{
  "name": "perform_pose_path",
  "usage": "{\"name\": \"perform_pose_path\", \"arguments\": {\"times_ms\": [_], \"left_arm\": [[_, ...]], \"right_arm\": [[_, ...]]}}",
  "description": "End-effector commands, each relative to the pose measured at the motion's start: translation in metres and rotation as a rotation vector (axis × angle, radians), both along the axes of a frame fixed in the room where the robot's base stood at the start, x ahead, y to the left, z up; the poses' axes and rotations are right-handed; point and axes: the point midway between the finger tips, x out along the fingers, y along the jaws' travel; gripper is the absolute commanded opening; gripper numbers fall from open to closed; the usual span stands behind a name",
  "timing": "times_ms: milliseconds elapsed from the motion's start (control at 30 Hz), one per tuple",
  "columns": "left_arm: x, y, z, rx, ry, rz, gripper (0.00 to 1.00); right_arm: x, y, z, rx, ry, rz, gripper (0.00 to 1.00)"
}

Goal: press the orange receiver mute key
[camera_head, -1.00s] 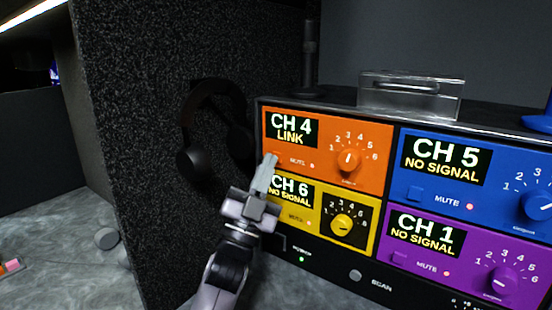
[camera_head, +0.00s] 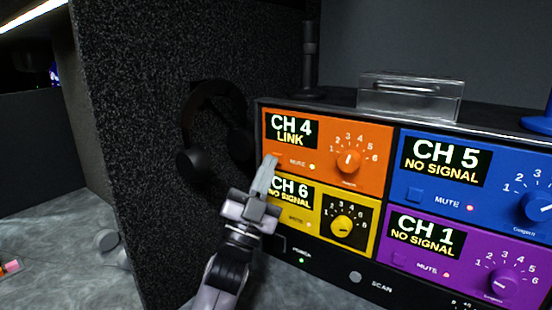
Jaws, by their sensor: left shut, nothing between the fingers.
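The orange receiver (camera_head: 376,172) is the upper left panel of the rack. Its display (camera_head: 291,131) reads "CH 4 LINK", and its knob (camera_head: 348,161) is to the right. The orange mute key (camera_head: 279,158) is at the panel's lower left and is partly hidden by my fingertips. My left gripper (camera_head: 271,162) is shut and empty, its tips at the key. I cannot tell whether they touch it. My right gripper is not in view.
A yellow receiver (camera_head: 368,211) sits below, with blue (camera_head: 408,165) and purple (camera_head: 460,270) receivers to the right; the lights on the blue and purple ones are red. Headphones (camera_head: 196,165) hang on the dark wall at left.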

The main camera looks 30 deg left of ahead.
Motion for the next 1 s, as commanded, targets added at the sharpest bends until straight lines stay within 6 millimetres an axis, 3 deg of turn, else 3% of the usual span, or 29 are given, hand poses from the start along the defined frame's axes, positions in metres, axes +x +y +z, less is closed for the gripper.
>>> {"name": "perform_pose_path", "arguments": {"times_ms": [467, 1000], "left_arm": [[-0.01, 0.001, 0.001, 0.0, 0.0, 0.0, 0.0], [-0.062, 0.005, 0.001, 0.001, -0.001, 0.0, 0.0]], "right_arm": [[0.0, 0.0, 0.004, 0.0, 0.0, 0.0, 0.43], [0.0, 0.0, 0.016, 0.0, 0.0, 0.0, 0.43]]}}
